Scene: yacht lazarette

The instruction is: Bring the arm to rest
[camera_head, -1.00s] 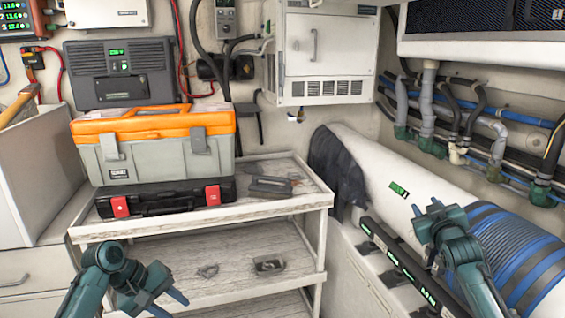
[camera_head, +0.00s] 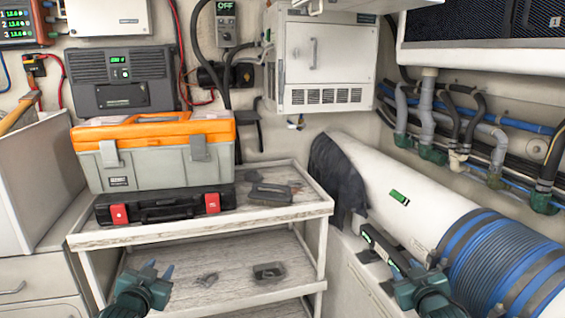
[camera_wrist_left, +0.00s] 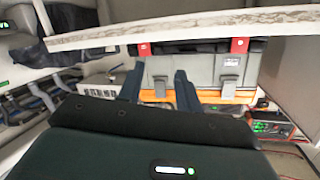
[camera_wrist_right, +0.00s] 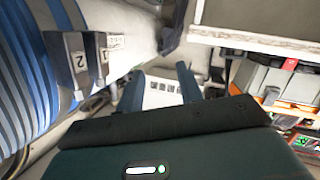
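My left gripper (camera_head: 160,272) is low at the left of the head view, in front of the shelf unit. Its two fingers are apart with nothing between them, as the left wrist view also shows (camera_wrist_left: 158,80). My right gripper (camera_head: 420,265) is low at the right, in front of the white cylinder with the blue hose. In the right wrist view its fingers (camera_wrist_right: 160,88) are apart and empty. Neither gripper seems to touch anything.
A wooden shelf unit (camera_head: 262,222) carries an orange and grey toolbox (camera_head: 150,155), a black case (camera_head: 165,205) and a dark brush-like tool (camera_head: 270,194). A white cylinder (camera_head: 385,180) with blue hose (camera_head: 510,262) lies at right. Pipes line the right wall.

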